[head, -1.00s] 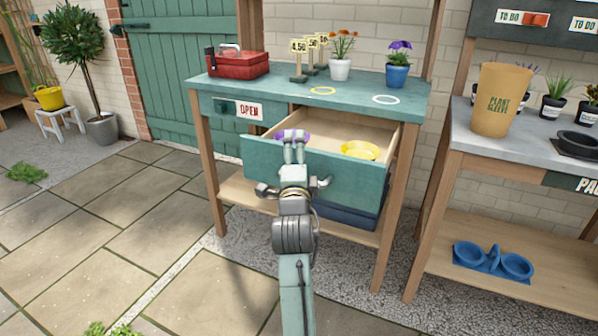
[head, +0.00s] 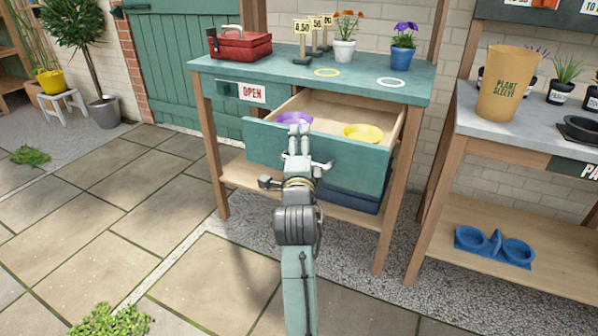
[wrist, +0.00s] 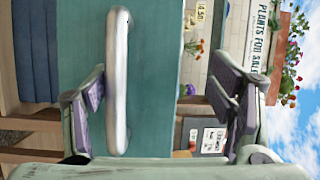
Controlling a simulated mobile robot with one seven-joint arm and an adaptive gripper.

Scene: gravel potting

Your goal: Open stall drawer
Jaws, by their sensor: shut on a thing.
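The teal stall drawer (head: 355,166) stands pulled well out below the bench top in the head view, its wooden inside showing. A purple dish (head: 294,118) and a yellow dish (head: 363,132) lie in it. My gripper (head: 299,132) is at the drawer front, near its left-middle part. In the wrist view, the pale bar handle (wrist: 118,80) runs upright against the teal front, between my two fingers and nearer the left one. My fingers and arm hide most of the handle in the head view.
On the bench top (head: 365,86) stand a red toolbox (head: 240,44), price signs and two flower pots. A grey-topped bench (head: 462,105) with a plant sleeve stands at right.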

